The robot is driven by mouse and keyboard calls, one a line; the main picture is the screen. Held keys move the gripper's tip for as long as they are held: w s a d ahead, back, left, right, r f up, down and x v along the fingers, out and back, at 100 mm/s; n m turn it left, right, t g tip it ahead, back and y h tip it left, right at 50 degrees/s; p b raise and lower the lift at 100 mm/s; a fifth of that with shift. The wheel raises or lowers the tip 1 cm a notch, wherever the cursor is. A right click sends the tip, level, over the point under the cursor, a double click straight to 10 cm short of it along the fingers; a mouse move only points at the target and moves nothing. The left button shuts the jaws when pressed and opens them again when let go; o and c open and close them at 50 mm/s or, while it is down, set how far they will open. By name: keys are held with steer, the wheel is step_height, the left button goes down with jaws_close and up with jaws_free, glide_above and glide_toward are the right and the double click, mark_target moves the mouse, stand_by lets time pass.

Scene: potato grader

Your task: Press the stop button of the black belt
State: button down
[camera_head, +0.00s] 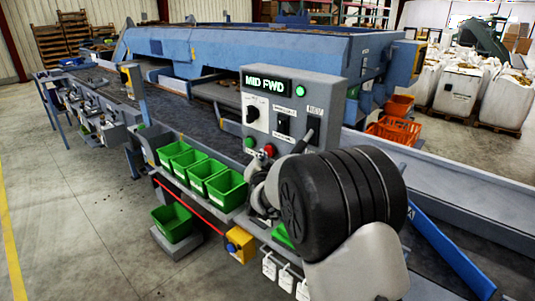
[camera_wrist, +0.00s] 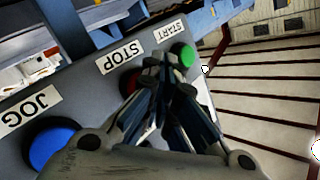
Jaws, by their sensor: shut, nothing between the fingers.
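A grey control box (camera_head: 325,95) with a lit "MID FWD" display stands at the middle. Low on its face are a green button (camera_head: 250,142) and a red button (camera_head: 268,150). In the wrist view the labels are upside down: the red STOP button (camera_wrist: 128,82) is between the green START button (camera_wrist: 184,55) and the blue JOG button (camera_wrist: 52,145). My gripper (camera_wrist: 165,68) is shut and empty, its tips over the panel between STOP and START, partly covering the red button. Contact cannot be told. In the head view my gripper (camera_head: 262,160) is just below the red button.
Green bins (camera_head: 227,190) line the ledge left of my arm. A yellow box (camera_head: 240,243) with a red cord is below. The control box also has a black knob (camera_head: 252,113) and a switch (camera_head: 284,124). Open floor lies at left.

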steer(key=shift+w+d+b, duration=0.35)
stand_by(0.7)
stand_by(0.4)
steer(key=shift+s+a, duration=0.65)
steer(key=shift+s, duration=0.05)
steer(key=s+a, duration=0.3)
steer(key=shift+s+a+b, duration=0.25)
steer(key=shift+b, duration=0.1)
